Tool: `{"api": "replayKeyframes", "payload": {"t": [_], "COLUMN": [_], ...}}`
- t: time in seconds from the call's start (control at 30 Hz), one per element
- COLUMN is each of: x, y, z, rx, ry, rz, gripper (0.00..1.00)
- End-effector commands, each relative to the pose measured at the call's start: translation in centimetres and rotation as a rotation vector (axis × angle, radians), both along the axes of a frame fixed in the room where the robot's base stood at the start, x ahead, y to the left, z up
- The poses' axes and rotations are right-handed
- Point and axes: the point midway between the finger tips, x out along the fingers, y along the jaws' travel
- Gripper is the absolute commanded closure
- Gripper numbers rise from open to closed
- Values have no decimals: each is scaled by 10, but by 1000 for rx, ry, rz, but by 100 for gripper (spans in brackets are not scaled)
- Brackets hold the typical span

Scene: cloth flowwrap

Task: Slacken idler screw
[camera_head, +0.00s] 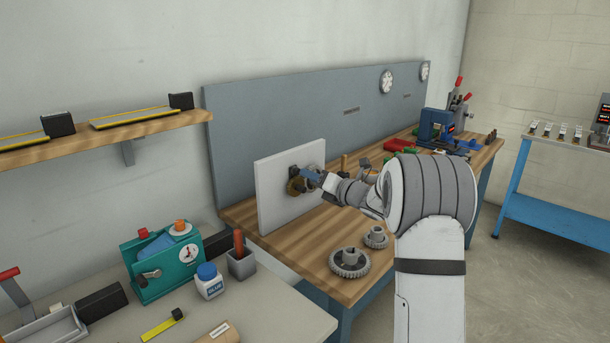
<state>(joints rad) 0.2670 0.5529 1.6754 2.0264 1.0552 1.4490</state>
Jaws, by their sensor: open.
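A white upright plate (277,203) stands on the wooden workbench. A gear mechanism (294,186) with brass-coloured and dark parts is mounted on its face. My arm reaches in from the right, and my gripper (313,178) is open right at the mechanism. I cannot tell whether it touches anything. The idler screw cannot be made out; it is too small or hidden by my gripper and wrist.
Two loose grey gears, a large one (349,262) and a small one (376,237), lie on the wooden bench (310,262) in front of the plate. A blue vise-like device (437,125) stands farther back. A teal box (163,259) and glue bottle (208,280) stand on the near table.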

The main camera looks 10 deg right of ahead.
Motion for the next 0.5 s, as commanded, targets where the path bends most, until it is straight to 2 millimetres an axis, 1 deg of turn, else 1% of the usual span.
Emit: {"api": "replayKeyframes", "payload": {"t": [0.03, 0.1, 0.2, 0.33, 0.5], "x": [7, 15, 25, 32, 33], "y": [6, 12, 19, 23, 24], "z": [0, 0, 0, 0, 0], "rx": [0, -2, -3, -3, -3], "ry": [0, -1, -1, -1, -1], "rz": [2, 3, 2, 1, 0], "gripper": [59, 59, 59, 59, 59]}}
